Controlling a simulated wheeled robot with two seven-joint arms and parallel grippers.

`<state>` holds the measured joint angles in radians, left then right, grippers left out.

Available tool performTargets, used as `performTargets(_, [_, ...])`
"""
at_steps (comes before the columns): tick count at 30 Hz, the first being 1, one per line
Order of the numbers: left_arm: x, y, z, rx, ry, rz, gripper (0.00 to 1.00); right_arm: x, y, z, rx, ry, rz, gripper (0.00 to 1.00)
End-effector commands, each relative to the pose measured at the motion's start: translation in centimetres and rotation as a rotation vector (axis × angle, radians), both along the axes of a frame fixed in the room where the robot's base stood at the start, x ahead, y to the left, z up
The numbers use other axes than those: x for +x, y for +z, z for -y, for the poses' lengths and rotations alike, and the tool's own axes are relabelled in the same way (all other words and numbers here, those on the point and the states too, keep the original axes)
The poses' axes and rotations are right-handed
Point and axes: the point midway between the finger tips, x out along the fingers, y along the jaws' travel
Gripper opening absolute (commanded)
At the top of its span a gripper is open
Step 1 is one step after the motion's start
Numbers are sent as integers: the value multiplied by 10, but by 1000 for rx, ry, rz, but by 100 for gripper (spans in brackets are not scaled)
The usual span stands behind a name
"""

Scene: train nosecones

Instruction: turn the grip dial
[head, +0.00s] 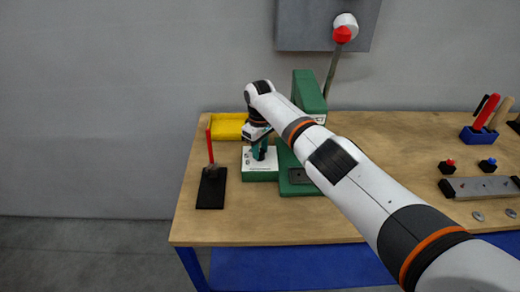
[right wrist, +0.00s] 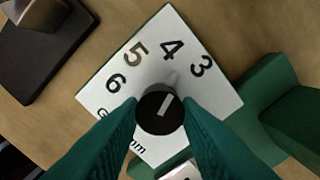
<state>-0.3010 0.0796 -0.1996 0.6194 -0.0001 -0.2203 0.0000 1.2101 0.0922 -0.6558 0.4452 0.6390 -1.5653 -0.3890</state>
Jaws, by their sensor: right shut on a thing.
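The grip dial (right wrist: 152,118) is a round black knob with a white line on top. It sits on a white plate (right wrist: 225,98) printed with 3, 4, 5 and 6. A pale pointer (right wrist: 171,79) at the knob points between 4 and 3, nearer 4. My right gripper (right wrist: 160,106) has its teal fingers shut on the knob, one on each side. In the head view the right gripper (head: 259,150) reaches down onto the white-topped green dial box (head: 260,176). The knob is mostly hidden there by the fingers. My left gripper is not in view.
A green press (head: 308,92) stands just right of the dial box. A black base (head: 211,192) with a red upright handle is at left, a yellow tray (head: 226,126) behind. At right are a tool holder (head: 478,137) and a grey bar (head: 482,187). The front middle bench (head: 270,222) is clear.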

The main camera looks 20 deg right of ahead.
Motion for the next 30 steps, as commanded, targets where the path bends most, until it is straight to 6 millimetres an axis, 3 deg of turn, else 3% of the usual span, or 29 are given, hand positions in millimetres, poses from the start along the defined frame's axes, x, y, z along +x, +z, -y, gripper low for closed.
performTargets(21, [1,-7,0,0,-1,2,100,1,0,-1,0,675,4,8])
performTargets(30, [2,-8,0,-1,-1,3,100,1,1,-1,0,889,3,8])
